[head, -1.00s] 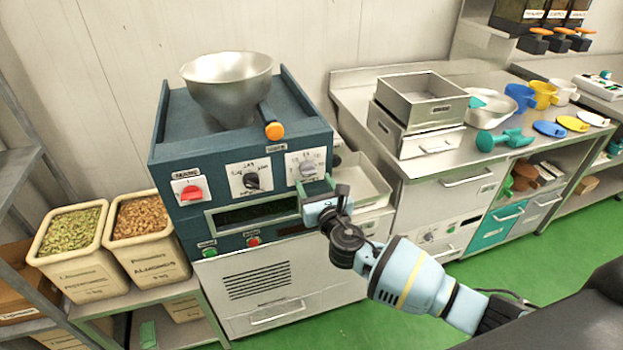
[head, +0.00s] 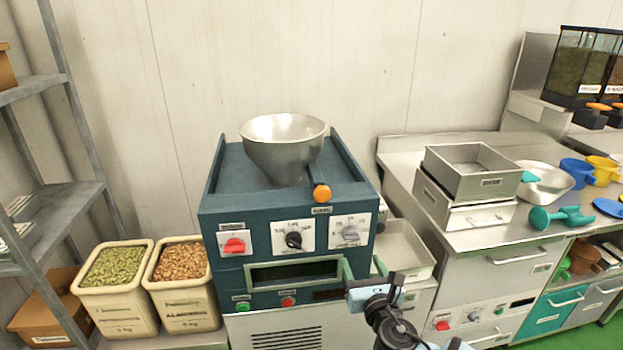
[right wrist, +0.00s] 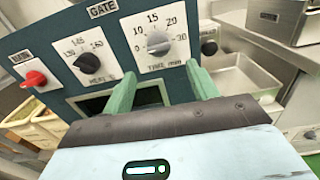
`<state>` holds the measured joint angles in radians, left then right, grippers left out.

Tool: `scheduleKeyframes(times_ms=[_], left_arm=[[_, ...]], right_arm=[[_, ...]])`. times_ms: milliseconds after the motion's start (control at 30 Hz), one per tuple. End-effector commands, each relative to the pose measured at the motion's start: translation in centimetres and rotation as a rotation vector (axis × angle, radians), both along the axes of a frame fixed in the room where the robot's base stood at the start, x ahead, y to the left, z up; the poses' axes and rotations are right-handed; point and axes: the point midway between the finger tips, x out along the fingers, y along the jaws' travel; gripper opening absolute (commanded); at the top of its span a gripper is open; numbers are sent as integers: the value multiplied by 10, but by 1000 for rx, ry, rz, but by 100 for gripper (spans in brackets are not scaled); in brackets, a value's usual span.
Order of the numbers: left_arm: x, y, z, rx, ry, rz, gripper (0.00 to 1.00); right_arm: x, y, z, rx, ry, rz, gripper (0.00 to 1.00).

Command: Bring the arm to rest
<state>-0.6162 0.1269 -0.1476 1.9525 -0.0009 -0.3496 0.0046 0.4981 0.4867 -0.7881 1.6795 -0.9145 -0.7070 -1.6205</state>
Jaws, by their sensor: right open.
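My right gripper (head: 360,280) is in front of the lower right of the blue kettle machine (head: 290,210). In the right wrist view its two green fingers (right wrist: 162,92) are spread apart with nothing between them. They point at the machine's front panel, below the time dial (right wrist: 158,43). The heat dial (right wrist: 91,65) and a red knob (right wrist: 35,79) are to the left of it. I cannot tell whether the fingers touch the panel. My left gripper is not in view.
A metal funnel (head: 283,143) and an orange-ended gate lever (head: 320,190) are on top of the machine. Bins of pistachios (head: 112,267) and almonds (head: 180,261) stand at left. A steel counter at right holds metal trays (head: 472,170), a teal scoop (head: 560,217) and several cups.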

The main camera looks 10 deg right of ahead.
Motion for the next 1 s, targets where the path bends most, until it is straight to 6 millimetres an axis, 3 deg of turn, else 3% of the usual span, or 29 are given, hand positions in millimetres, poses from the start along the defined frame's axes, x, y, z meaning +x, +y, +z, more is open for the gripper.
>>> scheduleKeyframes(times_ms=[167,400,600,800,1000], left_arm=[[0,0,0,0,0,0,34],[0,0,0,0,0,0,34],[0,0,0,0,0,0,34],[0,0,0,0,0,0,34],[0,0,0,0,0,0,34]], right_arm=[[-33,10,-51,332,151,-4,59],[-118,21,-137,1121,433,-151,59],[-198,19,-189,1772,565,-411,59],[-279,4,-222,2369,540,-754,59],[-334,-13,-234,2749,402,-1014,59]])
